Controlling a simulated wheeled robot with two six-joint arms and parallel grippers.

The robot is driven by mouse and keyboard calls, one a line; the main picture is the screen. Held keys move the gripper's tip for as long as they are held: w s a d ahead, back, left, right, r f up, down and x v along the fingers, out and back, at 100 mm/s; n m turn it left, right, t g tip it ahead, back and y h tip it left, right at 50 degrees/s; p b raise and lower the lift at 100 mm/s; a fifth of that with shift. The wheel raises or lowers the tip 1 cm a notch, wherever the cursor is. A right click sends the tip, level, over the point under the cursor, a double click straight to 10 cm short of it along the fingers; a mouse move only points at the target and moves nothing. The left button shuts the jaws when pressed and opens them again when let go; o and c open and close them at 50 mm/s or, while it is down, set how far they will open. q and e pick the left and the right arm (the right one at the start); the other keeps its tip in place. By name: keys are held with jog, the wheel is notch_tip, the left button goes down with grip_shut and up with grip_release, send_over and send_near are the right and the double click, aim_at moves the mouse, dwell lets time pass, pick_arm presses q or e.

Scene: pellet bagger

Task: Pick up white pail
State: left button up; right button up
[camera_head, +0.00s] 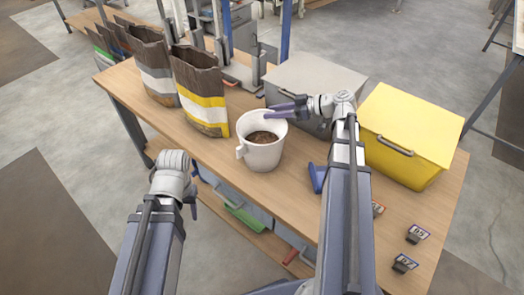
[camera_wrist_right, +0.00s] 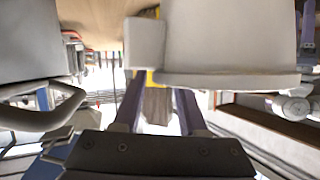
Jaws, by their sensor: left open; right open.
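The white pail (camera_head: 262,160), holding brown pellets, stands upright on the wooden table with a lug on its left side. My right gripper (camera_head: 284,107) is open at the far right part of its rim, with the fingers pointing left. In the right wrist view the pail (camera_wrist_right: 230,35) fills the upper right, with a white lug (camera_wrist_right: 145,42) beside it. The open fingers (camera_wrist_right: 158,95) are close to the rim and lug; I cannot tell whether they touch. My left gripper (camera_head: 192,198) is open and empty in front of the table, partly hidden by its wrist.
Brown bags with yellow (camera_head: 204,108) and grey (camera_head: 158,85) bands stand left of the pail. A grey lidded box (camera_head: 312,75) and a yellow bin (camera_head: 408,125) stand right. A blue object (camera_head: 317,178) and small labelled blocks (camera_head: 417,234) lie near the front. The table's front left is clear.

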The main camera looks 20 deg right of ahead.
jog(key=shift+x, duration=0.85)
grip_shut()
dwell(0.8)
